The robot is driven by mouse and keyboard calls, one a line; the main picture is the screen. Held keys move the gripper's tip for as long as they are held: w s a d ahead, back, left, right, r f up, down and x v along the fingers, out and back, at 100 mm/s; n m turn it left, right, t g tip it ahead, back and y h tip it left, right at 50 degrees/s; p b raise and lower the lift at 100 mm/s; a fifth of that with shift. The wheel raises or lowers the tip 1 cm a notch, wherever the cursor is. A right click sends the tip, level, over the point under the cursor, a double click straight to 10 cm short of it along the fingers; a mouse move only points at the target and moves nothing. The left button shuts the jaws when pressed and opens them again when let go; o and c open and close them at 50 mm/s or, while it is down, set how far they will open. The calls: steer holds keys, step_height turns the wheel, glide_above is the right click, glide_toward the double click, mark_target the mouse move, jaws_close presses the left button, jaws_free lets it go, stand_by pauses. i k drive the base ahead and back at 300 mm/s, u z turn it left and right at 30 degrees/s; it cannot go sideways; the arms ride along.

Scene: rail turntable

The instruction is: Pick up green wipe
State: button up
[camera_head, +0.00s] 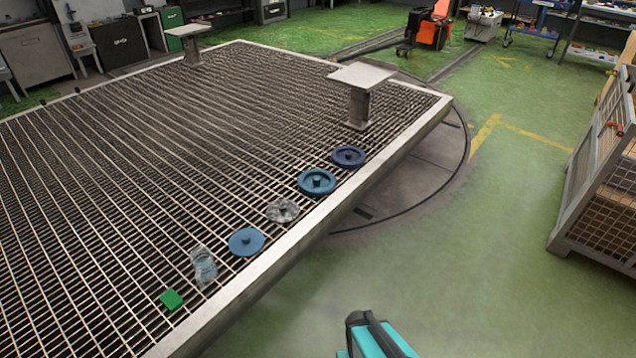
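The green wipe (171,299) is a small flat green square. It lies on the metal grating (110,225) near the grating's front right edge, at the lower left of the head view. Just right of it and a little behind stands a clear, jar-like container (204,266). A teal and black part of my own arm shows at the bottom edge, right of centre, well apart from the wipe. I make out no gripper fingers.
Behind the container, a blue disc (246,241), a grey knobbed disc (283,210), a teal-blue wheel (317,181) and a dark blue wheel (348,156) line the grating's edge. A raised pale rim (300,240) borders it. Green floor right of the rim is clear up to a mesh crate (600,215).

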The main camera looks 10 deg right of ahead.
mark_target(170, 299)
steer(key=z, duration=0.1)
steer(key=k, duration=0.95)
steer(key=u, duration=0.2)
steer(key=i, duration=0.95)
steer(key=u, duration=0.55)
